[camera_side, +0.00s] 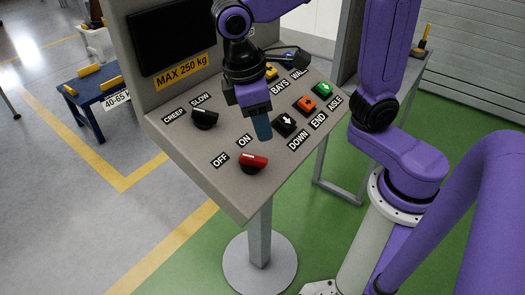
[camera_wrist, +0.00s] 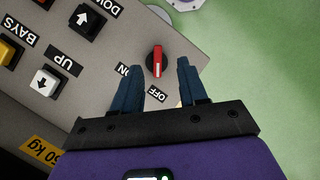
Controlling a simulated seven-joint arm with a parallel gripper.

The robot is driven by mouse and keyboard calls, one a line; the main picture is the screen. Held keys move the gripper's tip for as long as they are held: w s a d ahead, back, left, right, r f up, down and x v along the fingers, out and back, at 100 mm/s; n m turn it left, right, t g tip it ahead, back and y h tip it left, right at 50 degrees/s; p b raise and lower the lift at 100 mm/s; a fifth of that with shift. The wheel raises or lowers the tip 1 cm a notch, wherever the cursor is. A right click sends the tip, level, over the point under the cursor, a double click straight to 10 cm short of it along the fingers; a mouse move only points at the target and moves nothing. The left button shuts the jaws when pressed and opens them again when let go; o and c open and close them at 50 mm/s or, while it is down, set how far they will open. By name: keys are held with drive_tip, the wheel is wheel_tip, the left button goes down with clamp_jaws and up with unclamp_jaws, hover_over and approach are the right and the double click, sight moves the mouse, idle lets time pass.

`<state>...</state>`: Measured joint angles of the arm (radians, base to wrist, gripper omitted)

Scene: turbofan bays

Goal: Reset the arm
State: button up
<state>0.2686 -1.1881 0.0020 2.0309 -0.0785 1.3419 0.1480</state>
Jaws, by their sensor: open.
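My gripper (camera_side: 262,122) hangs over the slanted grey control panel (camera_side: 185,150), above its middle. In the wrist view its two blue fingers (camera_wrist: 158,82) are apart with nothing held between them. The red knob (camera_side: 253,162) on the OFF/ON switch sits near the panel's lower edge. In the wrist view the red knob (camera_wrist: 157,61) lies just beyond the fingertips, and its marker line lies between the ON and OFF labels, so I cannot tell which one it is set to.
A black CREEP/SLOW knob (camera_side: 204,119) is on the panel's left. Black DOWN (camera_side: 285,124), orange (camera_side: 306,104) and green (camera_side: 324,89) buttons are on the right. A dark screen (camera_side: 172,37) stands behind. A blue table (camera_side: 88,97) is at far left. Green floor is open around the pedestal.

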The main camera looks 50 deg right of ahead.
drive_tip(key=s+d+f+n+t+y, duration=0.1)
drive_tip(key=s+d+f+n+y, duration=0.2)
drive_tip(key=s+d+f, duration=0.2)
drive_tip(key=s+d, duration=0.3)
drive_tip(key=s, duration=0.4)
drive_tip(key=shift+d, duration=0.4)
